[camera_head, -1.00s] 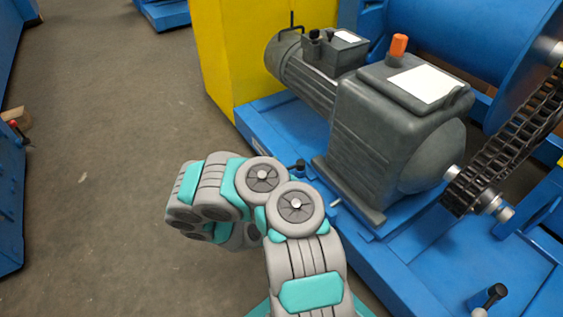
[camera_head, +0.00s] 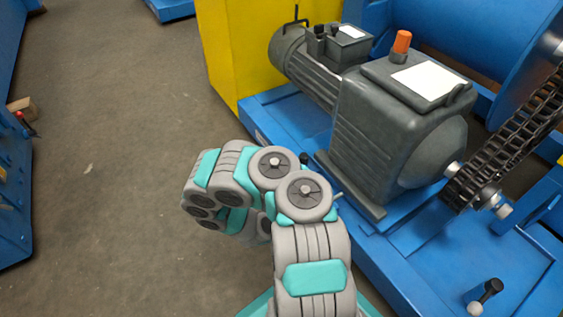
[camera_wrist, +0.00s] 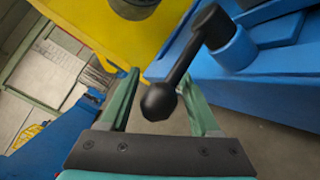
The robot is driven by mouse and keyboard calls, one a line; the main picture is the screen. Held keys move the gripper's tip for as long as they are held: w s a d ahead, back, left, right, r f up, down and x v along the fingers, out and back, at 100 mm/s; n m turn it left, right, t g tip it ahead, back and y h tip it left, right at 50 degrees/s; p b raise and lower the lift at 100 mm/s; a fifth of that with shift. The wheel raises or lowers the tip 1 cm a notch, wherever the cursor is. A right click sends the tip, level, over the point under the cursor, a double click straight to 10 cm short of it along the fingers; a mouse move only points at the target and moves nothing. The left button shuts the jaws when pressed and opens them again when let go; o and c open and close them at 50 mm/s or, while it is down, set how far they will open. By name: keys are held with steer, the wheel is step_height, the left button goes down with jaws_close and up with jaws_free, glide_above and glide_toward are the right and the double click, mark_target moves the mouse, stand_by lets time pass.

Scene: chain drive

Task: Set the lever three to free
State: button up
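In the wrist view a black lever (camera_wrist: 184,68) with a round ball knob (camera_wrist: 158,102) sticks out from a blue hub (camera_wrist: 234,48) on the blue frame. My gripper (camera_wrist: 161,88) is open, its two green fingers apart, with the knob showing between them. Neither finger visibly presses on the knob. In the head view my arm hides my gripper; a small black knob (camera_head: 304,158) shows just behind my arm at the blue base's edge. A second black lever (camera_head: 490,289) with a pale ball end stands at the lower right. No number label is readable.
A grey motor and gearbox (camera_head: 385,135) with an orange cap sits on the blue base (camera_head: 285,120). A chain (camera_head: 510,145) runs up to a blue drum (camera_head: 465,35). A yellow housing (camera_head: 230,60) stands behind. Grey floor (camera_head: 110,130) is clear to the left.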

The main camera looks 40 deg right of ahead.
steer(key=shift+o, duration=0.6)
steer(key=p+v, duration=0.2)
steer(key=v, duration=0.5)
steer(key=shift+s+a+p, duration=0.25)
steer(key=shift+s+p, duration=0.05)
steer(key=shift+p, duration=0.05)
